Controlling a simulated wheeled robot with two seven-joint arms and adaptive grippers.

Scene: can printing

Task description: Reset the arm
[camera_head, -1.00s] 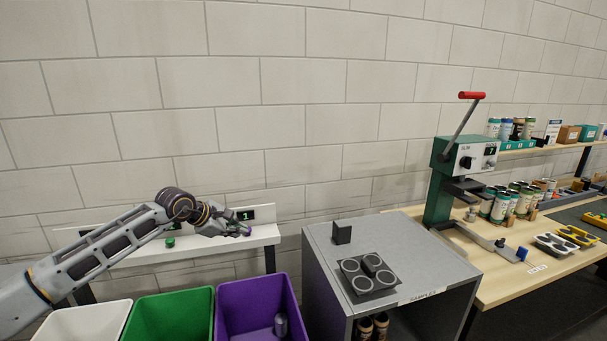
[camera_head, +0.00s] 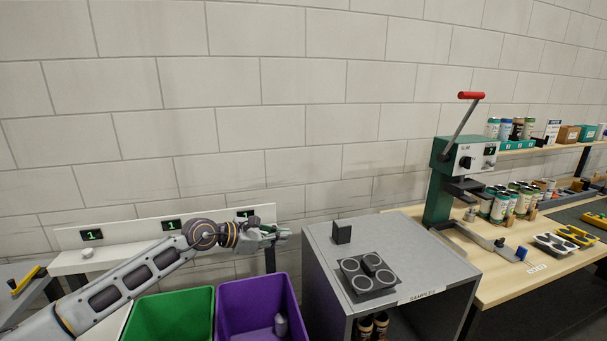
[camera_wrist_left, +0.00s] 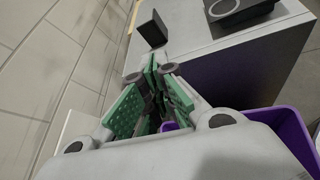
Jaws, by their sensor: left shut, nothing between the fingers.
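My left gripper (camera_head: 281,233) is shut and empty. In the head view it is held out to the right above the purple bin (camera_head: 256,296), close to the left side of the grey samples table (camera_head: 430,262). In the left wrist view its green-padded fingers (camera_wrist_left: 158,68) are together with nothing between them, and the samples table (camera_wrist_left: 215,45) lies just beyond. My left arm crosses in front of the white shelf and over the green bin (camera_head: 172,312). My right gripper is not in view.
The white shelf (camera_head: 72,262) carries several small displays (camera_head: 92,235) and a white button (camera_head: 87,252). A can lies in the purple bin. The samples table holds a black block (camera_head: 342,232) and a holder (camera_head: 369,273). A green press (camera_head: 440,180) stands right.

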